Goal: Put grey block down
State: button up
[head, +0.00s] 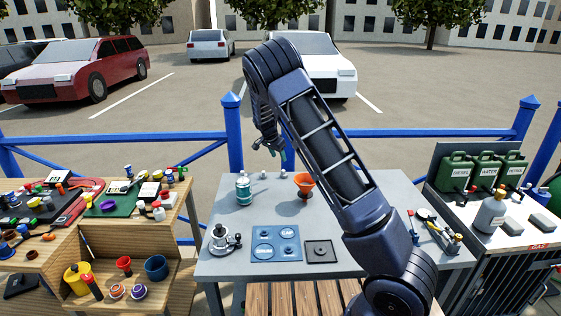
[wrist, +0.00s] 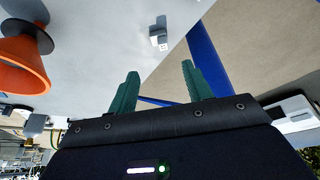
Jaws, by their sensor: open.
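Two flat grey blocks, one (head: 511,225) nearer the gas bottle and one (head: 541,222) to its right, lie on the white top of the cabinet at the right in the head view. I cannot tell which is the task's block. My gripper (head: 270,149) hangs above the back edge of the grey table, far to the left of both blocks. In the wrist view its green fingers (wrist: 160,84) are spread apart with nothing between them. Part of the table is hidden behind my arm.
The grey table (head: 222,268) holds a teal canister (head: 243,190), an orange funnel (head: 304,183), a blue panel (head: 275,257) and small white items. A grey gas bottle (head: 490,212) and green jerrycans (head: 456,171) stand at right. A blue railing (head: 190,136) runs behind.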

jog(key=shift+r, duration=0.2)
jog(key=s+d+r+n+y, duration=0.4)
jog(key=s+d+r, duration=1.5)
jog(key=s, duration=0.2)
jog(key=s+d+r+n, duration=0.1)
jog(key=s+d+n, duration=0.1)
jog(key=s, duration=1.2)
jog(key=s+d+r+n+t, duration=0.1)
jog(key=s+d+r+n, duration=0.1)
jog(key=s, duration=1.2)
jog(key=shift+d+r+n+h, duration=0.3)
jog(key=shift+d+n+h, duration=0.15)
jog(key=shift+d, duration=0.35)
